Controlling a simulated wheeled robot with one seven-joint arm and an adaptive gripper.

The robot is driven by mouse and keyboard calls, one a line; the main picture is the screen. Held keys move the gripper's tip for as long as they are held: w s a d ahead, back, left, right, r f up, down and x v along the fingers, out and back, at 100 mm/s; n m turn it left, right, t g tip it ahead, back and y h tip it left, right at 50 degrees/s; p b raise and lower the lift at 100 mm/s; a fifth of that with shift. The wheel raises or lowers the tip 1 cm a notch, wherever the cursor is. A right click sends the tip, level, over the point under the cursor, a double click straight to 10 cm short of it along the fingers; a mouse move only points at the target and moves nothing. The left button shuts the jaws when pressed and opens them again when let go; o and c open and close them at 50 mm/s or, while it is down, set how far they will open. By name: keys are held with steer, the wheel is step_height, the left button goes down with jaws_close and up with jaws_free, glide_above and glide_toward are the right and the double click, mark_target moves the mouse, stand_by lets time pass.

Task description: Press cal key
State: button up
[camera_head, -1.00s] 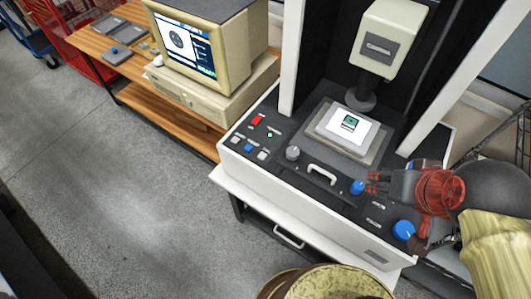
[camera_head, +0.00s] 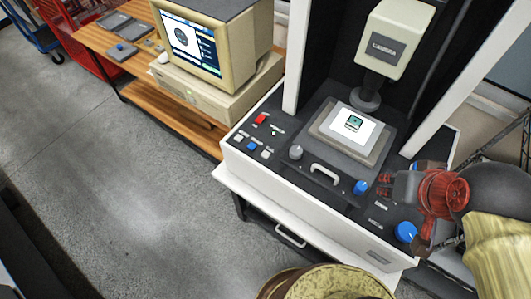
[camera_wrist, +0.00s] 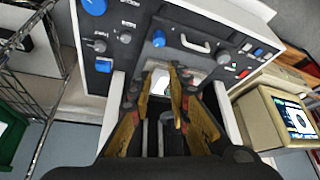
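The measuring machine's console has a cluster of small keys at its left end: a red key (camera_head: 260,118), a blue key (camera_head: 251,146), white keys (camera_head: 266,154) and a small green mark. Their labels are too small to read, so I cannot tell which is the cal key. In the wrist view the red key (camera_wrist: 243,73) and blue key (camera_wrist: 258,52) are at upper right. My gripper (camera_head: 383,185) is over the console's right part, just right of a blue knob (camera_head: 361,188), far from the keys. In the wrist view my gripper (camera_wrist: 161,75) shows a gap between its fingers, with nothing held.
A grey knob (camera_head: 296,152) and a white handle (camera_head: 325,174) lie between the gripper and the keys. A larger blue knob (camera_head: 405,231) is at the right. The probe head (camera_head: 394,40) hangs above the stage (camera_head: 318,122). A computer monitor (camera_head: 205,45) stands at left.

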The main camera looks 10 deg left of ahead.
jaws_close()
stand_by(1.2)
